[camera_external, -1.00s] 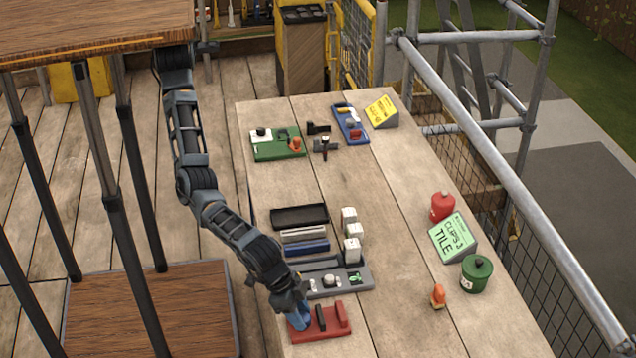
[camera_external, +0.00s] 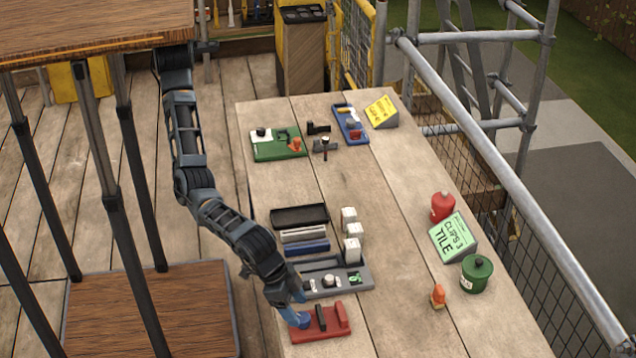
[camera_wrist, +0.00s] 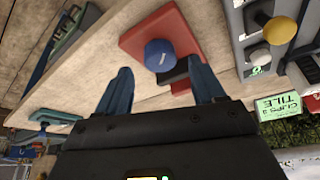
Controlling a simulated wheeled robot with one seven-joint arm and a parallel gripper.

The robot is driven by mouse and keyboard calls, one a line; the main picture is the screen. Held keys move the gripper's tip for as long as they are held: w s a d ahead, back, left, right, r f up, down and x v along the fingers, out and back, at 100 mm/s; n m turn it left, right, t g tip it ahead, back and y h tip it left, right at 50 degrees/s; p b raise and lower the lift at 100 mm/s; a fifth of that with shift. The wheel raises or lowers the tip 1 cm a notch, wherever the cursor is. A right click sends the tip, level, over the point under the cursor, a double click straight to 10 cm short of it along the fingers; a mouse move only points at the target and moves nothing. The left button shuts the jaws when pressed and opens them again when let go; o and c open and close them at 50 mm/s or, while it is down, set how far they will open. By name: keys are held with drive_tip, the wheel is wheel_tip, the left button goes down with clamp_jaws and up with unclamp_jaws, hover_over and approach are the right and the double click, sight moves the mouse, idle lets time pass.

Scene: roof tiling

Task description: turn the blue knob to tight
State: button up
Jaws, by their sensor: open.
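The blue knob (camera_wrist: 160,55) is round with a white line on its top. It sits on a red base (camera_wrist: 133,36) with a black piece and a red block beside it. In the external view the knob (camera_external: 303,320) is at the left end of the red base (camera_external: 325,332), near the table's front left edge. My gripper (camera_wrist: 162,82) is open and empty, with its two blue fingers apart. In the wrist view the knob lies between and beyond the fingertips. In the external view my gripper (camera_external: 292,308) is just above the knob, and the fingers overlap it in part.
A grey board (camera_external: 345,287) with small fittings lies just behind the red base, with white blocks near it. An orange piece (camera_external: 438,296), a green pot (camera_external: 476,273) and a green sign (camera_external: 453,237) stand to the right. The table between is clear.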

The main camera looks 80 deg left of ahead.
drive_tip(key=v, duration=0.5)
drive_tip(key=shift+w, duration=0.1)
drive_tip(key=shift+c, duration=0.9)
drive_tip(key=w+d+r+m+h+b, duration=0.1)
drive_tip(key=b, duration=0.1)
drive_tip(key=w+d+r+m+h+b, duration=0.1)
drive_tip(key=w+d+r+m+g+b, duration=0.1)
drive_tip(key=r+m+b, duration=0.1)
drive_tip(key=shift+w+h+b, duration=0.25)
drive_tip(key=shift+h+b, duration=0.05)
drive_tip(key=shift+h, duration=0.1)
drive_tip(key=shift+c, duration=0.4)
drive_tip(key=m+g+b, duration=0.3)
drive_tip(key=m+b, duration=0.4)
drive_tip(key=m, duration=0.3)
approach(302, 316)
drive_tip(key=f, duration=0.1)
drive_tip(key=x, duration=0.7)
drive_tip(key=shift+d+f, duration=0.3)
drive_tip(key=shift+d, duration=0.1)
